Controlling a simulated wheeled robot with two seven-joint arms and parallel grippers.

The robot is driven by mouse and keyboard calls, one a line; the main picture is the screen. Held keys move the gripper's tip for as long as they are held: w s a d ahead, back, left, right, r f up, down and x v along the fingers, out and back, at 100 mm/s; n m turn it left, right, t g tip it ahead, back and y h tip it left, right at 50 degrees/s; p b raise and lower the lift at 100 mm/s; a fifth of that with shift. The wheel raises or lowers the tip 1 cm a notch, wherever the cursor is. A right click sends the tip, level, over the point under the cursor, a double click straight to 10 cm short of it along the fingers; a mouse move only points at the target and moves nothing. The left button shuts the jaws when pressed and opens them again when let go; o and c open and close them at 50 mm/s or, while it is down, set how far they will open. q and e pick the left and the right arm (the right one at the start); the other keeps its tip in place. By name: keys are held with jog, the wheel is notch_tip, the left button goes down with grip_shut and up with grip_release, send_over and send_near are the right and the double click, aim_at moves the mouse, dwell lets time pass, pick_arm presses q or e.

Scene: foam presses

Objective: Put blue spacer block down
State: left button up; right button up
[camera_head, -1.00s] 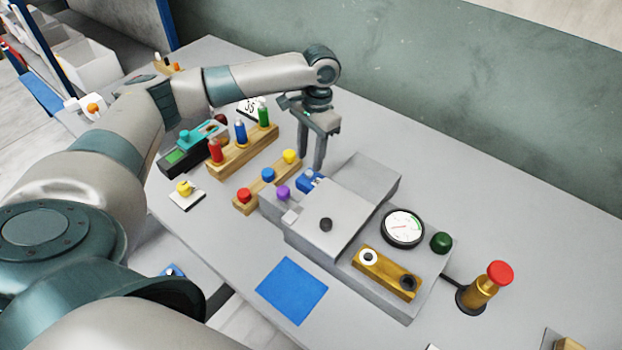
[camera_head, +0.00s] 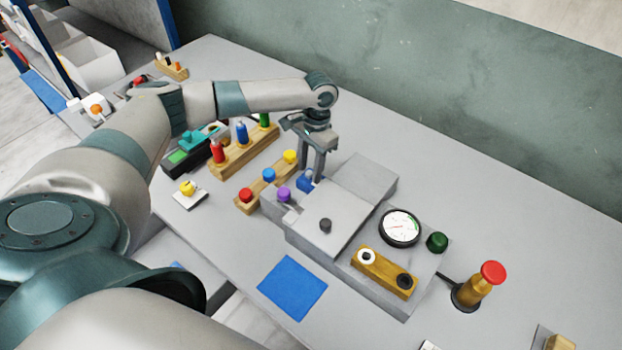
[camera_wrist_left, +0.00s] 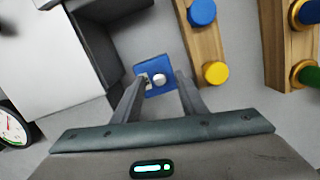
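The blue spacer block (camera_head: 305,183) sits low beside the back left of the grey press (camera_head: 335,213). In the left wrist view the block (camera_wrist_left: 153,76) shows a pale round peg or hole on its top. My left gripper (camera_head: 311,178) points down over the block. Its two fingers (camera_wrist_left: 162,80) stand apart, one on each side of the block, and partly hide it in the head view. The fingers look open; firm contact with the block does not show. My right gripper is not in view.
A wooden rack with red, blue and yellow knobs (camera_head: 266,184) stands close left of the block. A purple knob (camera_head: 284,194) is just in front. A taller bottle rack (camera_head: 243,152) is behind left. A blue mat (camera_head: 292,288) lies clear in front; a gauge (camera_head: 400,228) is right.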

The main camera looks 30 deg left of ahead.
pick_arm(q)
jog(key=shift+f, duration=0.1)
jog(key=shift+c, duration=0.6)
grip_shut()
dwell(1.1)
